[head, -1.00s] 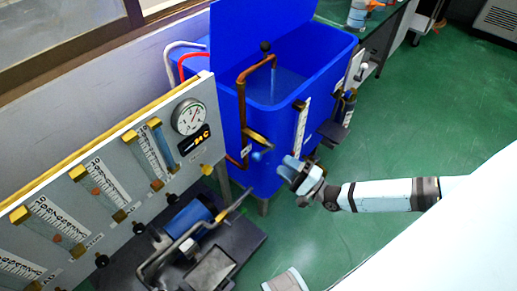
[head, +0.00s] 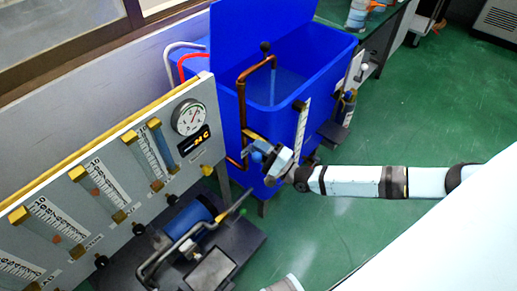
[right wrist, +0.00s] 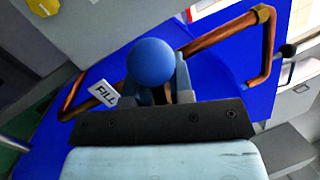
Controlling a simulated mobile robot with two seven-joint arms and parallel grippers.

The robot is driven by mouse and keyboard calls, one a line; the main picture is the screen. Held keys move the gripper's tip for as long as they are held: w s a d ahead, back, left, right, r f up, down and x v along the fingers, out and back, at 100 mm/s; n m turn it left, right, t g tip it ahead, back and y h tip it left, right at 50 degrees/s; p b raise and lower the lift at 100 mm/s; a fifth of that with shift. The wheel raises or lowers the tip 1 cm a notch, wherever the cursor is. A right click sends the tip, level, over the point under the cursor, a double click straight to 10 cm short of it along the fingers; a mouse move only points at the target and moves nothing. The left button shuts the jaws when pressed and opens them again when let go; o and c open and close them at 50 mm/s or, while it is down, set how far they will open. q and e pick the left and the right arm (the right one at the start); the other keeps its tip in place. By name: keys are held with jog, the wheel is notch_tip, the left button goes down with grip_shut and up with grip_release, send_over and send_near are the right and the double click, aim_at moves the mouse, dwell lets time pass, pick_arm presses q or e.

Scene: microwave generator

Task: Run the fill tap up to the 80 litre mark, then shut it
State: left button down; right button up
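The blue tank (head: 325,80) stands at the centre back, with a copper fill pipe (head: 241,105) bending over its rim. A pale streak under the spout looks like running water. A white level scale (head: 301,125) is on the tank's front; its marks are too small to read. The tap's blue ball knob (head: 257,157) also shows in the right wrist view (right wrist: 152,62), near a FILL tag (right wrist: 103,94). My right gripper (head: 268,155) is at the knob, its fingers open on either side; contact is unclear.
A grey panel (head: 212,152) with flow gauges and a dial (head: 188,117) stands to the left. A blue cylinder with bent pipes (head: 188,219) sits on a dark base in front. Green floor (head: 375,140) is clear to the right.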

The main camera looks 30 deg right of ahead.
grip_shut()
jog(key=n, duration=0.1)
jog(key=f+n, duration=0.1)
jog(key=n+g+y, duration=0.1)
jog(key=n, duration=0.1)
jog(key=shift+s+a+f, duration=0.15)
jog(key=shift+a+f, duration=0.05)
jog(key=shift+f, duration=0.05)
jog(key=shift+o, duration=2)
grip_release()
jog(key=shift+a, duration=0.1)
